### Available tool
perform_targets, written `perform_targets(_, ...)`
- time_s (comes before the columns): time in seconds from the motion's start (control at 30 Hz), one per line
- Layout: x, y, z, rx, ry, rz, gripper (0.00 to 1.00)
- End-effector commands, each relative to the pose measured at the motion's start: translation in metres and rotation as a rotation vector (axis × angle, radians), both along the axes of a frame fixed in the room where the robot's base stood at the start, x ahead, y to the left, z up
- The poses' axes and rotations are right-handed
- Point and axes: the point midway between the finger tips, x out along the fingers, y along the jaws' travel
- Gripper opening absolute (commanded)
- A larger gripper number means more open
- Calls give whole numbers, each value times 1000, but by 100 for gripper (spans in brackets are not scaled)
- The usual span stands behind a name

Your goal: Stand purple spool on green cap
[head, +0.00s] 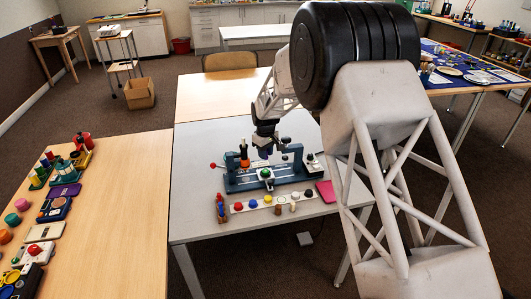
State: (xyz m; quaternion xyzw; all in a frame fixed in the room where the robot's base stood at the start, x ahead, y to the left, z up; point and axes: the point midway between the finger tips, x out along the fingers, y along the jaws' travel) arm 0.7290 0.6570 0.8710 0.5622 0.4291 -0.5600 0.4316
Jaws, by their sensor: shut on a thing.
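My gripper (265,148) hangs over the blue fixture on the grey table, pointing down. It is shut on a small blue-purple thing, which looks like the purple spool (264,154); the fingers hide part of it. A small green cap (266,173) sits on a pale block in the middle of the fixture, below the gripper. The spool appears to be above the cap with a gap between them. Its exact tilt is too small to tell.
The blue fixture (240,185) has an orange and black post (244,156) at its left and a red-knobbed lever. In front, a white strip (275,204) bears several coloured caps and pegs. A pink pad (325,191) lies right. The grey table's left part is clear.

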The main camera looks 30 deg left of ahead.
Motion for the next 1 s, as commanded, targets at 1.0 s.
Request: perform_targets(1.0,0,0,-57,0,0,0,14)
